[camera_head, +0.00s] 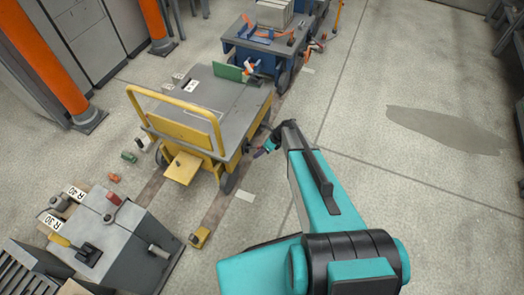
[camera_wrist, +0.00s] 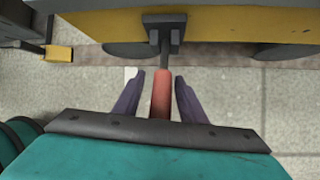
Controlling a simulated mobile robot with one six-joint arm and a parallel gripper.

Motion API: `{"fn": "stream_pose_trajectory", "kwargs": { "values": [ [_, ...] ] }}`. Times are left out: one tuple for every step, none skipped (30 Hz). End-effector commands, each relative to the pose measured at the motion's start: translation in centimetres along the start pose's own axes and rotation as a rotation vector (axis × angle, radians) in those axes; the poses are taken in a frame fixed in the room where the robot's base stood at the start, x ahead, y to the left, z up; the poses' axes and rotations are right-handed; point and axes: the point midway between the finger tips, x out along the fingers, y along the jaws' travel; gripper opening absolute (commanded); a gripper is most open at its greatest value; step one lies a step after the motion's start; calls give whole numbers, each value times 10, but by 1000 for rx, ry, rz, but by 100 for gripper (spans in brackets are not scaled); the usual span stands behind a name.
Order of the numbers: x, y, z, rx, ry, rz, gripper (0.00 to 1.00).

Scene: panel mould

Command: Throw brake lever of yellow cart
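The yellow cart (camera_head: 215,115) stands on floor tracks in the middle of the head view, with a grey deck and a yellow push handle. Its yellow side (camera_wrist: 230,22) runs across the top of the wrist view. A brake lever with a red grip (camera_wrist: 161,97) sticks out from a dark bracket on that side. My gripper (camera_wrist: 158,80) is open, with one purple finger on each side of the red grip and a gap visible on both sides. In the head view my gripper (camera_head: 262,150) is beside the cart's right side; the lever is not clear there.
A blue cart (camera_head: 262,55) stands behind the yellow one. A grey control box (camera_head: 115,240) with levers is at the lower left. A yellow block (camera_head: 199,237) sits on the near track. Orange posts (camera_head: 45,60) stand at left. The floor at right is clear, with a dark patch (camera_head: 445,128).

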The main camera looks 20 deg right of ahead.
Motion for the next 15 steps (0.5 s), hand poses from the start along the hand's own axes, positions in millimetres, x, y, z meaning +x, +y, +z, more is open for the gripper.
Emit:
{"fn": "stream_pose_trajectory", "kwargs": {
  "values": [
    [0, 0, 0, -1, 0, 1, 37],
    [1, 1, 1, -1, -1, 1, 37],
    [1, 1, 1, -1, -1, 2, 37],
    [1, 1, 1, -1, -1, 2, 37],
    [1, 1, 1, -1, -1, 2, 37],
    [1, 1, 1, -1, -1, 2, 37],
    [1, 1, 1, -1, -1, 2, 37],
    [1, 1, 1, -1, -1, 2, 37],
    [1, 1, 1, -1, -2, 3, 37],
    [0, 1, 1, -1, -2, 3, 37],
    [-1, 1, 1, -1, -2, 3, 37],
    [-3, 1, 1, -1, -2, 3, 37],
    [-4, 2, 1, -1, -2, 3, 37],
    [-6, 2, 1, 0, -2, 3, 37],
    [-9, 2, 1, 0, -2, 3, 37]
  ]
}}
